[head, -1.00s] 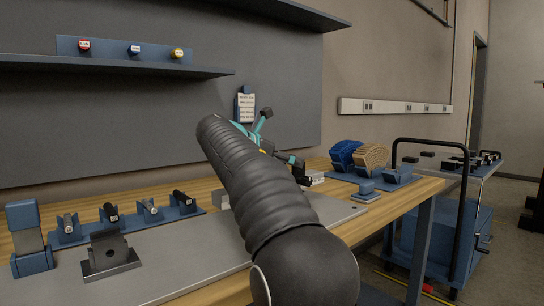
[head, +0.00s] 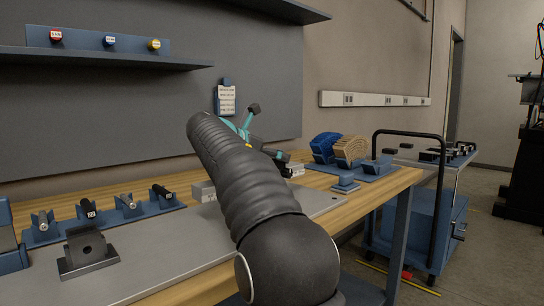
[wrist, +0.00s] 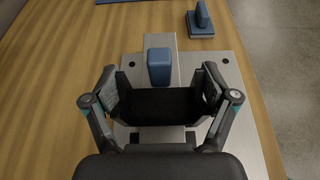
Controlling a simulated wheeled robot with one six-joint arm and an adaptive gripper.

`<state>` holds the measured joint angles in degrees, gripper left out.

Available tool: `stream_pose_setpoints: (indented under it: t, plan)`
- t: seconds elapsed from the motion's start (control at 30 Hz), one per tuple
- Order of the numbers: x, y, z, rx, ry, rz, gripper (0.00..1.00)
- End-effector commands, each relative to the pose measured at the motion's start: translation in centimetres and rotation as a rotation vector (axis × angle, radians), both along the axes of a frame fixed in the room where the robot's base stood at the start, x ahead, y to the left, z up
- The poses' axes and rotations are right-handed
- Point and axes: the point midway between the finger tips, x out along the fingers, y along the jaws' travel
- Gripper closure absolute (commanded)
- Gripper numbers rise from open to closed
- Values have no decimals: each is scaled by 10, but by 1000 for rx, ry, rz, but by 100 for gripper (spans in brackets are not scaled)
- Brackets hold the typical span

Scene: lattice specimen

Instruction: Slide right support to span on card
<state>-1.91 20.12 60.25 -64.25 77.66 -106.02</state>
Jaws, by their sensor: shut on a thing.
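My gripper (wrist: 161,92) has its two fingers on either side of a wide dark block, the right support (wrist: 160,106), and is shut on it. The support rests over the grey plate (wrist: 245,110). In the head view my arm hides most of this; only part of my gripper (head: 281,158) shows. The other support (head: 88,250), a dark block with a round hole on a flat foot, stands upright at the left on the plate (head: 135,268). The white card (head: 227,99) hangs on the back panel; its writing is too small to read.
A blue block (wrist: 159,67) stands just beyond the held support. A rack of short rods (head: 105,215) lies behind the plate. Blue and tan curved pieces (head: 340,148) and a small blue block (head: 345,184) are at the right. A cart (head: 420,200) stands past the table.

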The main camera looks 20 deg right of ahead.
Motion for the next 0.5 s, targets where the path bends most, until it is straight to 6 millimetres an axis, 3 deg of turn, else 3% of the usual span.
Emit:
stream_pose_setpoints:
  t: [0.5]
  plan:
    - [3, -8, 0, -1, -1, 0, 61]
